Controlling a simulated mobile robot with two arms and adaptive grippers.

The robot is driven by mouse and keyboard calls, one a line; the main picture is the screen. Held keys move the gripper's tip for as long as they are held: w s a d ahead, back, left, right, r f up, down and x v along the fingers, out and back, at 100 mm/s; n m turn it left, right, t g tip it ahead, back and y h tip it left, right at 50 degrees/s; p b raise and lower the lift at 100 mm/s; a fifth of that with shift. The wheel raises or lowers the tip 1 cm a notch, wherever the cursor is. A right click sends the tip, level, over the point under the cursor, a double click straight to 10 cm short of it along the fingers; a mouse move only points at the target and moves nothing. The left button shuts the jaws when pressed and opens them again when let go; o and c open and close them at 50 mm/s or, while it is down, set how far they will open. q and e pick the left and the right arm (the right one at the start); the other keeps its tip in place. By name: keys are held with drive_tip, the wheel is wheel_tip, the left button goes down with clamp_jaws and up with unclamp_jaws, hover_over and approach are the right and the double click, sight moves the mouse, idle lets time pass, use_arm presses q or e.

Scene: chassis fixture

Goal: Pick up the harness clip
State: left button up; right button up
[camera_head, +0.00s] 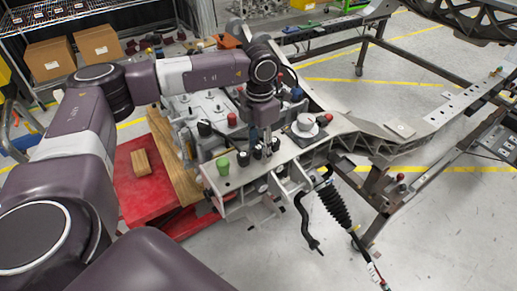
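My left arm comes in from the left and reaches over the metal chassis fixture (233,183). My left gripper (265,150) points down at the fixture's top plate, among small dark knobs. Its fingertips are small and partly lost against these parts, so I cannot tell whether they are open, shut or touching anything. I cannot pick out the harness clip for certain; it may be hidden by the gripper or too small to tell. My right gripper is not in view.
A green cup-like piece (223,166) stands on the plate left of the gripper. A round grey part (305,123) sits to its right. A black ribbed boot (334,205) hangs off the front. A red platform (140,185) holds a wooden block (141,162). Cardboard boxes (98,45) stand behind.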

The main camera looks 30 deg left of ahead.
sight(260, 146)
use_arm(q)
drive_tip(key=shift+c, duration=0.3)
drive_tip(key=c, duration=0.8)
drive_tip(key=shift+r, duration=0.65)
drive_tip(key=shift+r+b, duration=0.9)
drive_tip(key=shift+r, duration=8.45)
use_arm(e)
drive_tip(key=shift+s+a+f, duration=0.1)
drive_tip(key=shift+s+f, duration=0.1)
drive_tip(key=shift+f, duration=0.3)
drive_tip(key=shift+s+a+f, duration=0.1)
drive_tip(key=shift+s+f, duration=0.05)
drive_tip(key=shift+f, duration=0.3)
use_arm(q)
drive_tip(key=shift+w, duration=0.1)
